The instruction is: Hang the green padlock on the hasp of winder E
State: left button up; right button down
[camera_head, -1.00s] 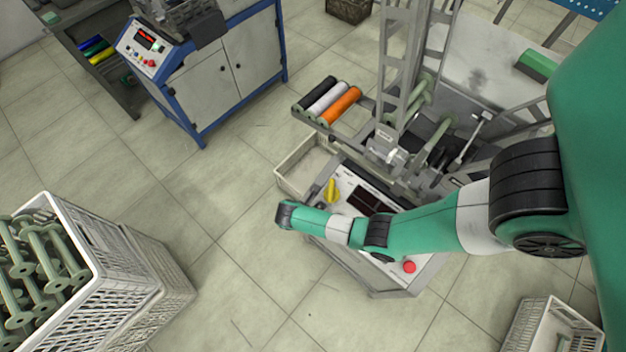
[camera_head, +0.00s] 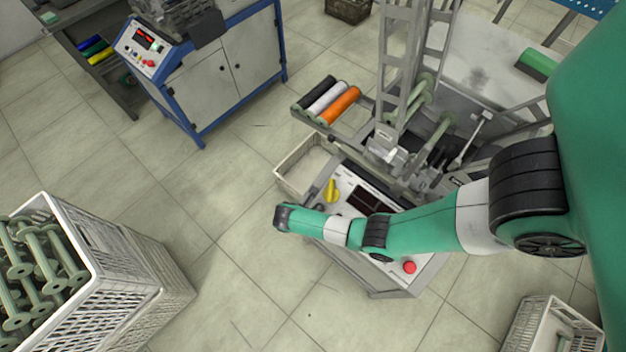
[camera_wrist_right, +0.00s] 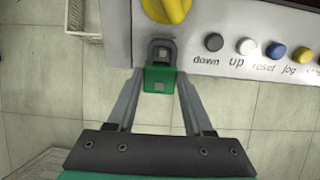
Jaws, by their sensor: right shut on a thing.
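The green padlock (camera_wrist_right: 165,80) is between the fingertips of my right gripper (camera_wrist_right: 160,85), which is shut on it. Its dark shackle (camera_wrist_right: 162,48) points toward the winder panel, just below a yellow rotary knob (camera_wrist_right: 167,8). The shackle overlaps the panel's lower edge in the picture, around a small grey square piece that may be the hasp; I cannot tell whether it is hooked on. In the head view my right arm reaches over the winder's control panel (camera_head: 343,185), and its wrist hides the padlock and fingers. My left gripper is not in view.
The yellow knob also shows in the head view (camera_head: 331,191), with a red button (camera_head: 409,267) on the same panel. A pale bin (camera_head: 290,180) stands beside the winder. A crate of green bobbins (camera_head: 110,270) stands at lower left. Open floor lies between.

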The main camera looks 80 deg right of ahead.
jog(key=shift+c, duration=1.1)
grip_release()
jog(key=shift+a, duration=0.1)
jog(key=p+v, duration=0.5)
jog(key=v, duration=0.6)
jog(key=shift+a+r, duration=0.15)
jog(key=shift+r, duration=0.15)
jog(key=shift+w, duration=0.1)
